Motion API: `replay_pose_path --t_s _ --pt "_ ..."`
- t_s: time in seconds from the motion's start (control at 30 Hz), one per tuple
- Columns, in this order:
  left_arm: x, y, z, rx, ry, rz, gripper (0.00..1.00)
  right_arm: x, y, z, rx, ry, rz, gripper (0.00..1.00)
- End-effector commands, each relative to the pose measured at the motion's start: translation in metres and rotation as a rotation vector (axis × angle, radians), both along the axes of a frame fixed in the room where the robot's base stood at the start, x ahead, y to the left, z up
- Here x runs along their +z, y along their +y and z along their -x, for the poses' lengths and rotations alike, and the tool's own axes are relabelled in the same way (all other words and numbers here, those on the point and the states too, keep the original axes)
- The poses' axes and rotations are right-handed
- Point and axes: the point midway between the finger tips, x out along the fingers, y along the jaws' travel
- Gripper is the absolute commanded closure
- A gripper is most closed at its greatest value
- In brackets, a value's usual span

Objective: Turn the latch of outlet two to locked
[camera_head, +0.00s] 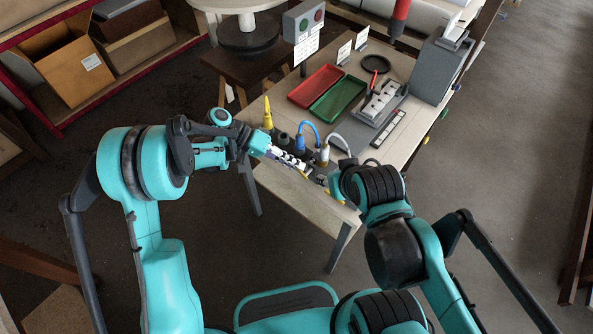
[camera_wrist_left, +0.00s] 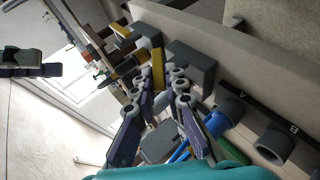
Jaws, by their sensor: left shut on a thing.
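My left gripper (camera_head: 298,164) is at the near edge of the table. In the left wrist view its fingers (camera_wrist_left: 174,82) close together at a yellow latch lever (camera_wrist_left: 158,70) beside a dark grey block, and they are shut on it; the tips partly hide the contact. A second yellow lever (camera_wrist_left: 126,38) sits on another grey block farther off. Which outlet each lever belongs to cannot be read. My right gripper (camera_head: 332,182) is close by at the same edge, mostly hidden by its own wrist; its fingers cannot be made out.
A blue hose (camera_head: 309,126) and a pale hose (camera_head: 337,138) arch up behind the grippers, near a yellow nozzle (camera_head: 267,113). Red (camera_head: 315,86) and green (camera_head: 338,99) trays lie farther back. A grey cabinet (camera_head: 438,70) stands at the back right.

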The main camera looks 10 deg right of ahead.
Motion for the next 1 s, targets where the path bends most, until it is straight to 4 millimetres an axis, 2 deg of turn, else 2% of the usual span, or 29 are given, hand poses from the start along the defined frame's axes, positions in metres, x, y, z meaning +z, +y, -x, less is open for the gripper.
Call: replay_pose_path --t_s 0.03,0.1,0.4,0.7,1.0 --pt "-0.011 0.002 -0.002 0.001 0.033 0.025 1.0 -0.015 0.0 0.0 0.0 0.0 0.0 0.6" --pt "-0.014 0.003 -0.004 0.001 0.085 0.066 1.0 -0.026 0.0 0.0 0.0 0.0 0.0 0.6" --pt "-0.023 0.005 -0.006 0.001 0.29 0.223 1.0 -0.062 0.0 0.0 0.0 0.0 0.0 0.6" --pt "-0.028 0.005 -0.006 0.0 0.425 0.328 1.0 -0.078 0.0 0.0 0.0 0.0 0.0 0.6" --pt "-0.029 0.005 -0.006 0.0 0.48 0.369 1.0 -0.082 0.0 0.0 0.0 0.0 0.0 0.6"
